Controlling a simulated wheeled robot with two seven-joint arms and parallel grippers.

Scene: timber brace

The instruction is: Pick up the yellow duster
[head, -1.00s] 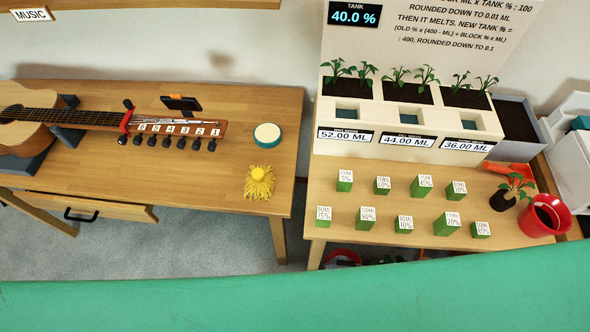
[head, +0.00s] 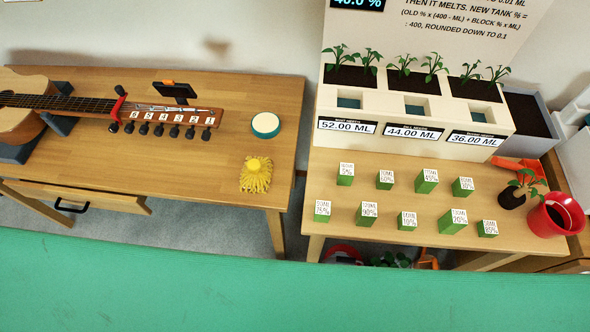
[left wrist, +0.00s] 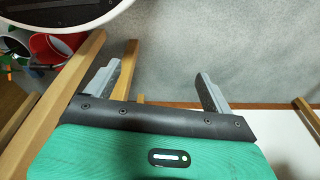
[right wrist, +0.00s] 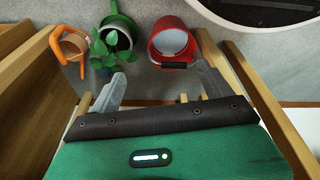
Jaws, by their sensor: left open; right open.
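The yellow duster (head: 255,175) lies near the right front corner of the left wooden table (head: 232,100) in the head view. It has a shaggy yellow fringe and a round yellow knob on top. Neither gripper shows in the head view. My left gripper (left wrist: 158,88) is open and empty in the left wrist view, with grey floor beyond its fingers. My right gripper (right wrist: 160,88) is open and empty in the right wrist view, above floor and table legs. The duster is in neither wrist view.
A round teal-and-white tin (head: 265,125) stands behind the duster. A guitar (head: 60,105) lies across the left table. The right table (head: 335,222) holds several green blocks, planters and a red pot (head: 553,214). A gap separates the tables. A drawer (head: 95,200) hangs open.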

